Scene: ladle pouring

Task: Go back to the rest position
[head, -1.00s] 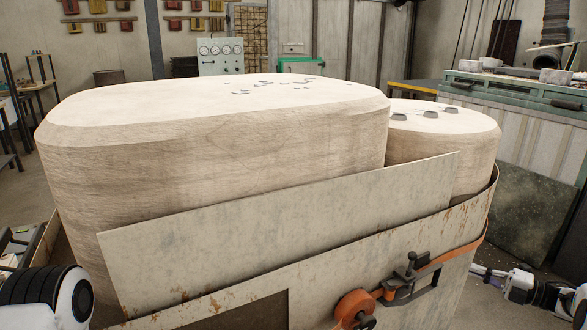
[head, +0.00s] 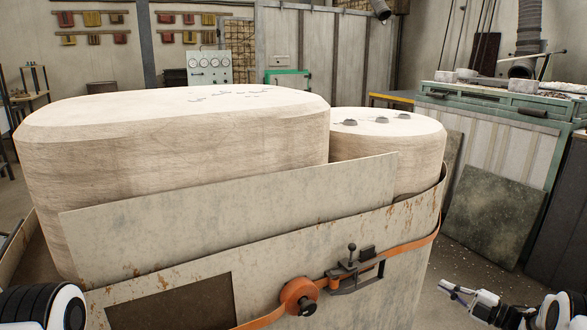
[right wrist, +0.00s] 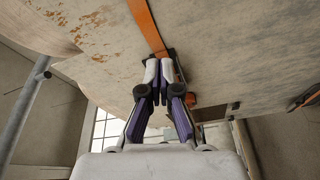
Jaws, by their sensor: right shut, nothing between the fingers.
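My right gripper (head: 446,286) is at the lower right in the head view, beside the right end of the large metal-walled box and over the floor. In the right wrist view my right gripper (right wrist: 159,72) shows its two purple-and-white fingers close together, shut and empty. They point towards a pale, rust-marked sheet wall (right wrist: 110,55) with an orange strap (right wrist: 147,25). I cannot tell if they touch it. Only a black-and-white part of my left arm shows at the lower left of the head view. My left gripper is out of the picture.
The box wall (head: 330,245) stands close in front, around two pale wooden-looking blocks, a large one (head: 170,145) and a smaller one (head: 400,150). An orange strap reel (head: 297,297) and a clamp (head: 352,268) are on it.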

